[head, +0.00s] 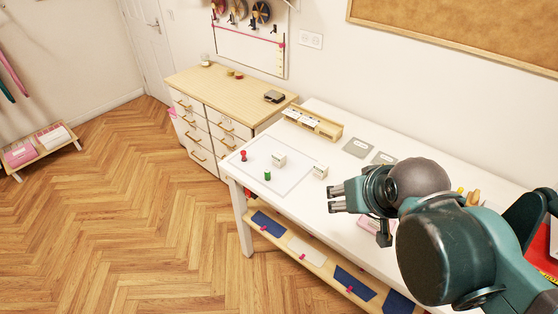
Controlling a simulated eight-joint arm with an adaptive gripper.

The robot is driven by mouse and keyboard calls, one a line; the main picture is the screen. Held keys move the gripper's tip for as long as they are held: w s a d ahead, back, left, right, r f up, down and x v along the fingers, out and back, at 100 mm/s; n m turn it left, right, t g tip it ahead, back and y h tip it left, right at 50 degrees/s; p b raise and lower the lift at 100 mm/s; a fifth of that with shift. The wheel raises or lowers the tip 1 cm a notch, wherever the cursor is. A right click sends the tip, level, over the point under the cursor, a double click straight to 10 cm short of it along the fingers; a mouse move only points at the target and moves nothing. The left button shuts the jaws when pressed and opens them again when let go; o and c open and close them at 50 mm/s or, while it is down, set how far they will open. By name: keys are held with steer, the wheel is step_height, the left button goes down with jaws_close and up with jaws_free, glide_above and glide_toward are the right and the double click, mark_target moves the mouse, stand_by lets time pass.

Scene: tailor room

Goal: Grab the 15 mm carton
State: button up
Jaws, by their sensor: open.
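Two small whitish cartons are on the white table (310,205): one carton (279,160) on the pale mat, another carton (320,171) just right of the mat. More small white boxes (302,119) sit in a wooden tray (325,129) at the back of the table. Any size markings are too small to read, so I cannot tell which one is the 15 mm carton. My gripper (334,198) is open and empty, pointing left over the table, in front of and slightly right of the right-hand carton. It appears apart from both cartons.
A red pin-shaped object (243,155) and a green spool-like object (267,175) stand on the mat (262,182). Two grey squares (357,148) lie behind my gripper. A wooden-topped drawer cabinet (225,85) adjoins the table's left end.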

steer(key=w, duration=0.1)
steer(key=m+g+p, duration=0.3)
steer(key=m+g, duration=0.4)
steer(key=m, duration=0.2)
glide_above(279, 154)
steer(key=f, duration=1.9)
steer(key=shift+s+d, duration=0.15)
steer(key=shift+s, duration=0.1)
steer(key=shift+w+f+m, duration=0.15)
steer(key=shift+f+m, duration=0.15)
steer(key=shift+f, duration=0.05)
steer(key=shift+f, duration=1.3)
